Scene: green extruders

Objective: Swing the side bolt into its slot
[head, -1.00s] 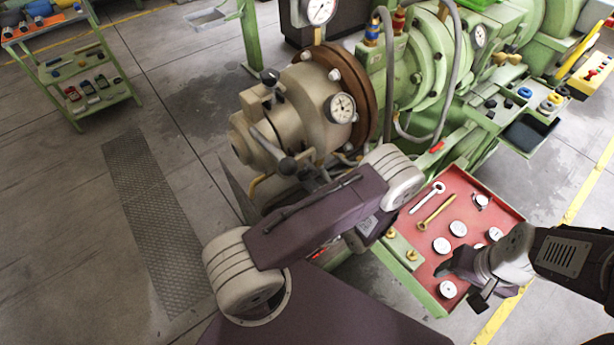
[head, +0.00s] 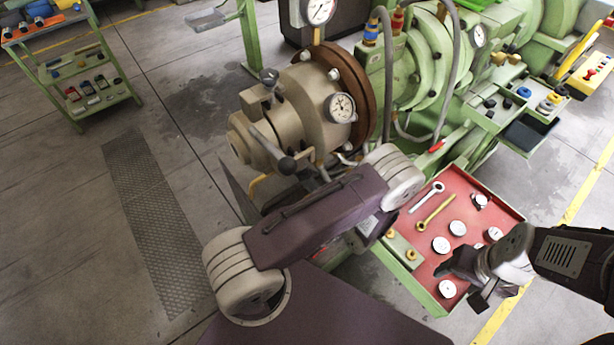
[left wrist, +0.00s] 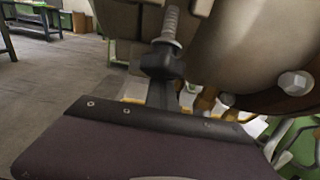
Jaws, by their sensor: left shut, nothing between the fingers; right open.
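The side bolt (head: 266,147) is a grey rod with a dark nut on the near side of the beige round housing (head: 301,103) in the head view. In the left wrist view its threaded end (left wrist: 170,24) stands nearly upright above a dark winged nut (left wrist: 162,62). My left gripper (left wrist: 162,94) is shut and empty, just below the nut; most of it is hidden, and whether it touches the bolt I cannot tell. The slot cannot be made out. My right gripper (head: 464,279) is open above the red tray, away from the bolt.
The red tray (head: 457,188) holds several round gauges and two eye bolts (head: 435,212). A green shelf cart (head: 80,75) stands at the far left. The floor left of the machine is clear.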

